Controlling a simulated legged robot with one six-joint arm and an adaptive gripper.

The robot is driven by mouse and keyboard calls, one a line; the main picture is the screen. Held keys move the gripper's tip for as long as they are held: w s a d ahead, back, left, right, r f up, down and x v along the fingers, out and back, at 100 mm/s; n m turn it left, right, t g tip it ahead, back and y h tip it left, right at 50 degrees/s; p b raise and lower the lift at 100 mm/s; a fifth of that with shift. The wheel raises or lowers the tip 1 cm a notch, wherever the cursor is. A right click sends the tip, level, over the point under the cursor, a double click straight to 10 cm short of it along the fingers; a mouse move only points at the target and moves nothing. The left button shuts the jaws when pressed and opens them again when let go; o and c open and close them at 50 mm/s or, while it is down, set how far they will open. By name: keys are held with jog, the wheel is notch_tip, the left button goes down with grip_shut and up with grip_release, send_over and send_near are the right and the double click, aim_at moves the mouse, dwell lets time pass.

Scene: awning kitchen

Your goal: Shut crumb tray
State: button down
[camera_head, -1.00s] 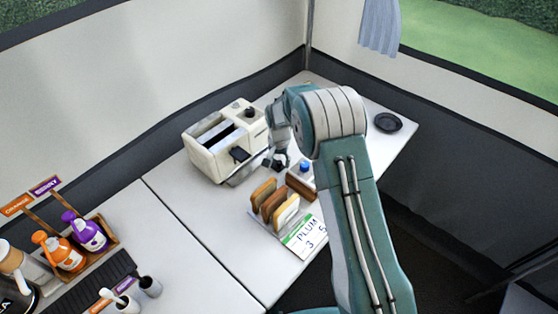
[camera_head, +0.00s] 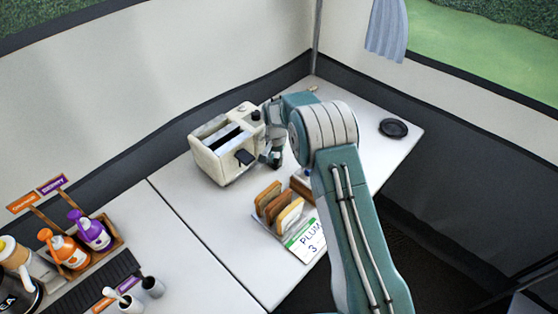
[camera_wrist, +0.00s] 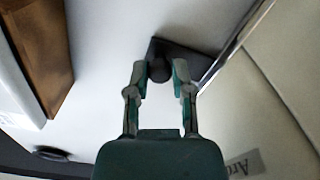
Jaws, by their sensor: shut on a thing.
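The cream toaster (camera_head: 218,160) stands on the white counter, with a black lever (camera_head: 243,157) on its near end. My gripper (camera_head: 273,157) is low beside the toaster's right side, close to its base. In the wrist view my gripper (camera_wrist: 160,72) has its fingers on both sides of a dark round knob (camera_wrist: 159,68), shut on it. The knob seems to belong to the crumb tray. A dark flat piece shows behind it, beside a shiny metal edge (camera_wrist: 222,65) along the toaster's base. In the head view the tray itself is not visible.
A rack with bread slices (camera_head: 275,208) and a PLUM sign (camera_head: 307,243) stand near my arm. A black dish (camera_head: 393,128) lies at the far right. Orange and purple bottles (camera_head: 92,230) stand at the left. Counter left of the rack is clear.

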jog(key=shift+w+a, duration=0.1)
jog(key=c, duration=0.6)
grip_release()
jog(key=shift+o, duration=0.6)
jog(key=shift+w+a, duration=0.1)
jog(key=shift+a, duration=0.1)
jog(key=shift+d+r, duration=0.1)
jog(key=shift+r, duration=0.3)
notch_tip(320, 180, up, 11)
jog(key=shift+a, duration=0.2)
